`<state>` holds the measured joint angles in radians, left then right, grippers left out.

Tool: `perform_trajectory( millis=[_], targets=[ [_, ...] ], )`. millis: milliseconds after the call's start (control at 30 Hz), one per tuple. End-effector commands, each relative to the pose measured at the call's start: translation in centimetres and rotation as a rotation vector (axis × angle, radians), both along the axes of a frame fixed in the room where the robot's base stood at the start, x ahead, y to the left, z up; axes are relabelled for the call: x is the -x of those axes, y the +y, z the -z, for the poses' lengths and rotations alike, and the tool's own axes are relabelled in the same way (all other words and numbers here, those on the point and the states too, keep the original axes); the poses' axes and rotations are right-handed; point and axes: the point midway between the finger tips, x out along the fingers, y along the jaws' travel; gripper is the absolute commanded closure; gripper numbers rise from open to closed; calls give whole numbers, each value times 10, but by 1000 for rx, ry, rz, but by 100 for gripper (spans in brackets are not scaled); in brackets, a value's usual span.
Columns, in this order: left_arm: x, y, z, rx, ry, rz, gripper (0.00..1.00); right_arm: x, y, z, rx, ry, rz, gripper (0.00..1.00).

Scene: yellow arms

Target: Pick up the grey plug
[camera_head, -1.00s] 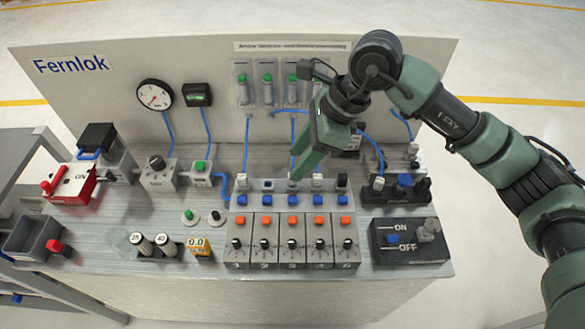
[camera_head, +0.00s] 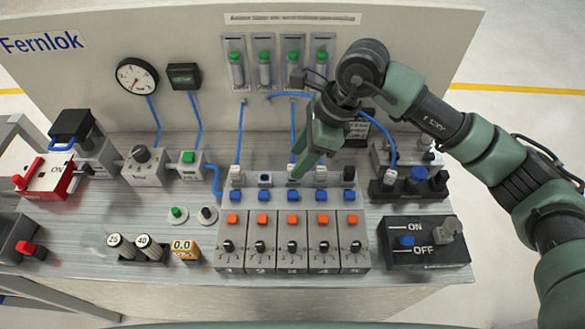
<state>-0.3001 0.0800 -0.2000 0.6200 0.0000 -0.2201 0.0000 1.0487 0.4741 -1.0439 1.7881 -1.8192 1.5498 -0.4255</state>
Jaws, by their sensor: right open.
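My right gripper (camera_head: 300,168) points down over the back row of the valve manifold (camera_head: 328,192), at its middle ports. Its green fingers hide part of that row, and nothing shows held between them. Pale grey-white plugs stand in the row, one at the left (camera_head: 236,175) and one just right of the fingers (camera_head: 320,174). A dark plug (camera_head: 349,174) is at the right end. A grey piece (camera_head: 446,229) stands on the black ON/OFF box (camera_head: 428,255). I cannot tell which of these is the grey plug. My left gripper is not in view.
A black block (camera_head: 408,191) with blue and dark plugs stands right of the manifold. Blue hoses (camera_head: 293,130) run down the back panel (camera_head: 205,125). A red and white switch box (camera_head: 45,178) is at left. The bench top (camera_head: 165,190) is partly clear.

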Motion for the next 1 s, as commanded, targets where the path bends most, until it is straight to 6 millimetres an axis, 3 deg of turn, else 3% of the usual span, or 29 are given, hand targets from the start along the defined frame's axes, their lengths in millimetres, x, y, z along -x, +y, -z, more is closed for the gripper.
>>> perform_trajectory(
  millis=[133,300,533,567,700,733,1000],
  targets=[
    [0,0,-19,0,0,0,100,3,9,18,0,6,0,54],
    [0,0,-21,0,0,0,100,2,16,37,0,3,1,54],
    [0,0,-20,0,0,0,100,2,17,41,0,0,0,54],
    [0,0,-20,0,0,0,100,2,17,40,0,0,0,56],
    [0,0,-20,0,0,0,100,2,16,40,0,0,0,95],
    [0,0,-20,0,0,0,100,2,16,40,0,0,0,100],
    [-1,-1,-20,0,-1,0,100,1,16,40,0,0,0,100]
  ],
)
